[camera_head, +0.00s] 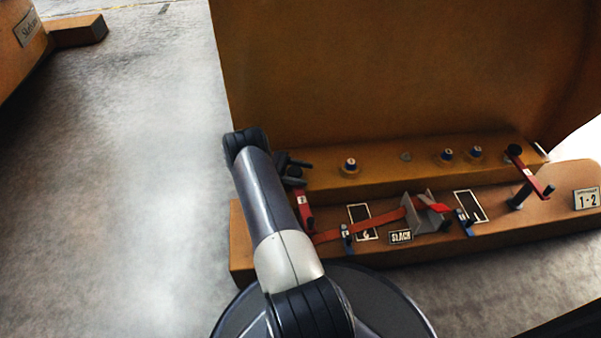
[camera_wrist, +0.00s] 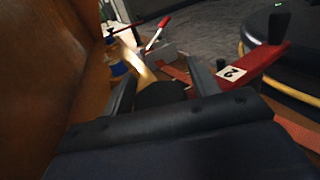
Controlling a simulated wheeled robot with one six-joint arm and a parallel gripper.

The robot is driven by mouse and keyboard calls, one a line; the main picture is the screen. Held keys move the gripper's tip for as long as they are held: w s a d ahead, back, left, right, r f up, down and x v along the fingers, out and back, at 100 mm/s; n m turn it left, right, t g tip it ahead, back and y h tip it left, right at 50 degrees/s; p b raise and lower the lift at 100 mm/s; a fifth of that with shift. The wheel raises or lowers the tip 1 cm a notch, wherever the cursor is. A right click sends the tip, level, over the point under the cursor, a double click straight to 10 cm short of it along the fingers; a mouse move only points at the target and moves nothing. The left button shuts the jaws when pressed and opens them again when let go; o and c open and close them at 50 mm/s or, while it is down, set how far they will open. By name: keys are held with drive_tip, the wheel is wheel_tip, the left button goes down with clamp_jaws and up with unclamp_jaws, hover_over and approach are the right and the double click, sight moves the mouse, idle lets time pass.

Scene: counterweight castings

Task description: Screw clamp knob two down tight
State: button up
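Clamp two is a red bar (camera_wrist: 262,67) with a white "2" label, also visible in the head view (camera_head: 306,216) just beyond my forearm. A dark rounded knob (camera_wrist: 160,96) shows between my gripper's fingers at the near end of this bar in the wrist view. My gripper (camera_wrist: 163,86) has one finger on each side of it. Whether both fingers press on the knob is unclear. In the head view my gripper (camera_head: 298,171) is at the left end of the bench, partly behind my arm, and the knob cannot be made out there. The thread under the knob is hidden.
A second red clamp (camera_head: 530,175) with a black knob (camera_head: 514,150) stands at the right. A red strap (camera_head: 370,221) runs to a grey bracket (camera_head: 424,213) along the orange base. A tall orange wall (camera_head: 400,70) rises behind. Open floor (camera_head: 150,180) lies left.

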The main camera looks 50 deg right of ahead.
sight(301, 172)
drive_tip(key=shift+o, duration=0.8)
wheel_tip(301, 172, up, 10)
drive_tip(key=p, duration=0.9)
drive_tip(key=shift+p, duration=0.35)
